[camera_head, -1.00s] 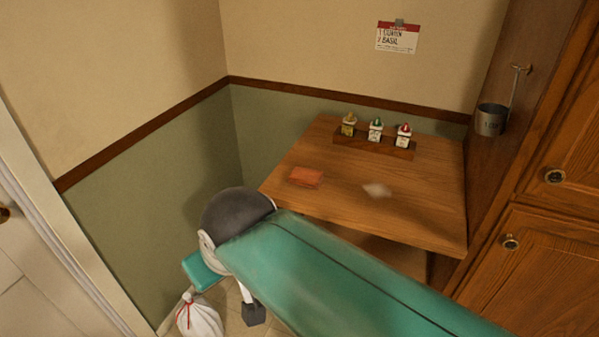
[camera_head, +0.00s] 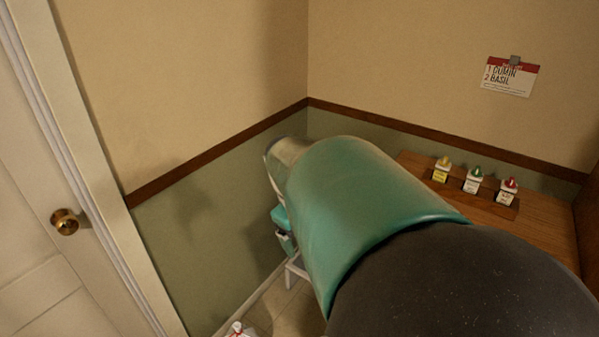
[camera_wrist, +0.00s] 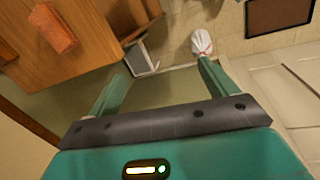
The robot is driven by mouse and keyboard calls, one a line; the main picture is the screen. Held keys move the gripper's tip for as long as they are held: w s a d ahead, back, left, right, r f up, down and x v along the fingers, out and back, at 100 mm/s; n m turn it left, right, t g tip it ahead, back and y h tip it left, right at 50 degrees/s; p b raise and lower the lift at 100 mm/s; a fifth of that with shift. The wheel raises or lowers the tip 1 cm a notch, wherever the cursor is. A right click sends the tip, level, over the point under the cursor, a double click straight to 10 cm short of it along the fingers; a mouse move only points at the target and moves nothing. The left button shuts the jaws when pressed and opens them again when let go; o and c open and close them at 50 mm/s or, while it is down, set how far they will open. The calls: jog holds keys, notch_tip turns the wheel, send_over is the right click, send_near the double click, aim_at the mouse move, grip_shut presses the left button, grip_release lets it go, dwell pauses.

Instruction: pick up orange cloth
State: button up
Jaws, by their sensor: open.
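The orange cloth (camera_wrist: 52,28) is a small folded rectangle lying on the wooden table (camera_wrist: 82,60) at the upper left of the wrist view. In the head view my arm covers the part of the table where the cloth lies, so it is hidden there. My gripper (camera_wrist: 162,72) is open in the wrist view, with its two teal fingers wide apart and nothing between them. The cloth is apart from the fingers, beyond and to the left of the left finger.
A white bag (camera_wrist: 202,42) sits on the floor. A door (camera_head: 45,200) is at the left. Walls meet in a corner behind my arm.

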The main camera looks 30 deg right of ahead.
jog(key=w+d+f+n+y, duration=0.2)
jog(key=d+f+y, duration=0.1)
jog(key=d, duration=1)
jog(key=s+d+r+t+y, duration=0.15)
jog(key=s+d, duration=0.25)
jog(key=d, duration=0.5)
jog(key=s+d+r+t, duration=0.25)
jog(key=s+d, duration=0.25)
jog(key=d, duration=0.3)
jog(key=x, duration=0.8)
jog(key=shift+w+f, duration=0.25)
jog(key=shift+d+x, duration=0.2)
jog(key=shift+x, duration=2.05)
jog(key=shift+f, duration=0.1)
jog(key=c, duration=1.1)
